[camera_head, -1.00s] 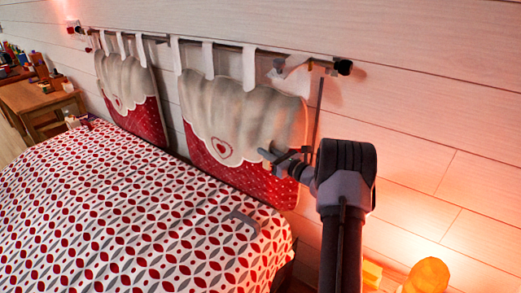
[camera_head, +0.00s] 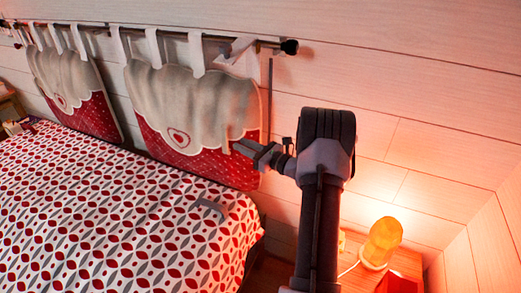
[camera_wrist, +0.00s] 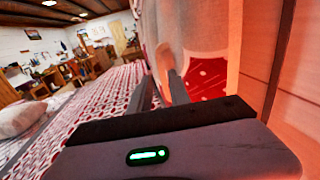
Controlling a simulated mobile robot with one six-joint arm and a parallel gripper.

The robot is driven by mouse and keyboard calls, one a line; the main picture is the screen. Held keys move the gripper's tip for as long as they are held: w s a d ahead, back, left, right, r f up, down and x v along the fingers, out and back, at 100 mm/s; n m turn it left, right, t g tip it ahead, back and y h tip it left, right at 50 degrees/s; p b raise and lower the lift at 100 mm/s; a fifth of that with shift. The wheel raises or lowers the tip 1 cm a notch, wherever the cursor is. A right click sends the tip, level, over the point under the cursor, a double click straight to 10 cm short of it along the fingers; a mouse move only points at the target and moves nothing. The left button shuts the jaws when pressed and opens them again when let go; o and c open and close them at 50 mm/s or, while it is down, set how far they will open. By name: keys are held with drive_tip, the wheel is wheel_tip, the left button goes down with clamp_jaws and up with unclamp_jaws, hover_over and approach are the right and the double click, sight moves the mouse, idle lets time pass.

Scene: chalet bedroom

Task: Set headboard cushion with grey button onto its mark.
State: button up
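Two headboard cushions hang by white loops from a dark rod. The nearer cushion (camera_head: 165,90) has a grey-beige top, a scalloped edge with a heart emblem, and a red patterned bottom. The farther cushion (camera_head: 60,75) looks alike. I cannot make out a grey button on either. My gripper (camera_head: 240,147) is in front of the nearer cushion's right side, right of the heart. In the wrist view my gripper (camera_wrist: 160,75) shows two fingers apart, with the cushion (camera_wrist: 205,75) close beyond them; contact is unclear. A small grey angular shape (camera_head: 209,207) lies on the bed, perhaps a mark.
The bed (camera_head: 110,215) with red-and-grey patterned cover fills the left. The rod (camera_head: 240,40) runs along the white plank wall. A lit orange lamp (camera_head: 383,240) stands on a bedside table (camera_head: 408,262) at right. The wrist view shows a pillow (camera_wrist: 20,115).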

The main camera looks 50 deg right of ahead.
drive_tip(key=s+d+p, duration=0.1)
drive_tip(key=s, duration=0.7)
drive_tip(key=a+r+n+g+y, duration=0.2)
drive_tip(key=a+r+n+g, duration=0.15)
drive_tip(key=a, duration=0.55)
drive_tip(key=w+a+r+n+g+y, duration=0.1)
drive_tip(key=a+r+n+g+y, duration=0.3)
drive_tip(key=a, duration=0.5)
drive_tip(key=a+r+n+g+y, duration=0.1)
drive_tip(key=a+r+n+g, duration=0.1)
drive_tip(key=a+r+n, duration=0.5)
drive_tip(key=s+a+f+n+g+h, duration=0.1)
drive_tip(key=s+a+n+g, duration=0.2)
drive_tip(key=a, duration=0.4)
drive_tip(key=s+a+n+g+h, duration=0.1)
drive_tip(key=s+a+n, duration=0.1)
drive_tip(key=s+a, duration=0.35)
drive_tip(key=s+a+r+n+h, duration=0.1)
drive_tip(key=s+a+n+h, duration=0.1)
drive_tip(key=s+n, duration=0.3)
drive_tip(key=s+a+n+t+h, duration=0.1)
drive_tip(key=s+a+n+h, duration=0.1)
drive_tip(key=s+n, duration=0.3)
drive_tip(key=shift+s+r+h, duration=0.4)
drive_tip(key=shift+s+h, duration=0.4)
drive_tip(key=shift+s, duration=0.35)
